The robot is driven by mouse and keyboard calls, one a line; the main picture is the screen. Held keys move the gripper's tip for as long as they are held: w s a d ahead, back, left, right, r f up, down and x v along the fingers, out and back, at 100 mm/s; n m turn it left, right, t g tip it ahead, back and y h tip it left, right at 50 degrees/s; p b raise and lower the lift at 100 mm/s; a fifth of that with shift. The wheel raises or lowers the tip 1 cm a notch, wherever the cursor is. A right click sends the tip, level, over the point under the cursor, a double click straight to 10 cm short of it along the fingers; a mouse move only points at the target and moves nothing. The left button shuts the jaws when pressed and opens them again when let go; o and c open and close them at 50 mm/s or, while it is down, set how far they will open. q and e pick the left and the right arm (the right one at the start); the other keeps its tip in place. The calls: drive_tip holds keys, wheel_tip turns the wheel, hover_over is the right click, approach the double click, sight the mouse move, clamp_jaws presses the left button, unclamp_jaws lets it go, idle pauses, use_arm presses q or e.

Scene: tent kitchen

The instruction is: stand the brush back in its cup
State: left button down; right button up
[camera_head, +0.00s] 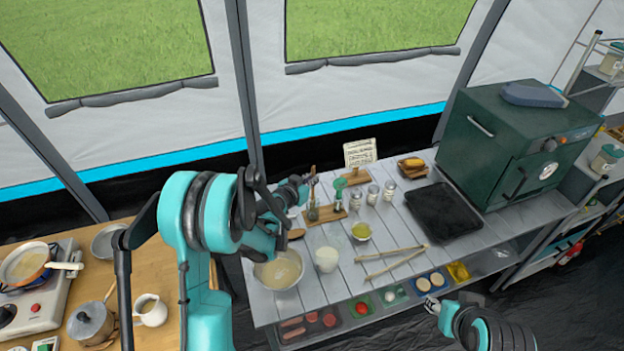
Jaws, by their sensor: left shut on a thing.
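My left gripper (305,186) is above the back left of the grey slatted table, shut on the brush (313,174), whose thin brown handle sticks up at the fingertips. The brush looks roughly upright. Its lower end is small and hard to make out. Just below it, a small dark cup (313,213) stands on a wooden board; I cannot tell whether the brush tip is inside it. A green-headed utensil (340,186) stands beside it on the same board. My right gripper (432,306) is low at the table's front right, apart from these things; its jaw opening is unclear.
Several small jars (373,195) stand right of the board. A large bowl (279,270), a white cup (327,260) and a yellow-filled bowl (361,232) are in front. Wooden sticks (390,262) lie nearby. A green oven (515,145) is at the right.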

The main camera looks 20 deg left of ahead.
use_arm(q)
drive_tip(key=c, duration=1.6)
unclamp_jaws()
drive_tip(key=v, duration=1.2)
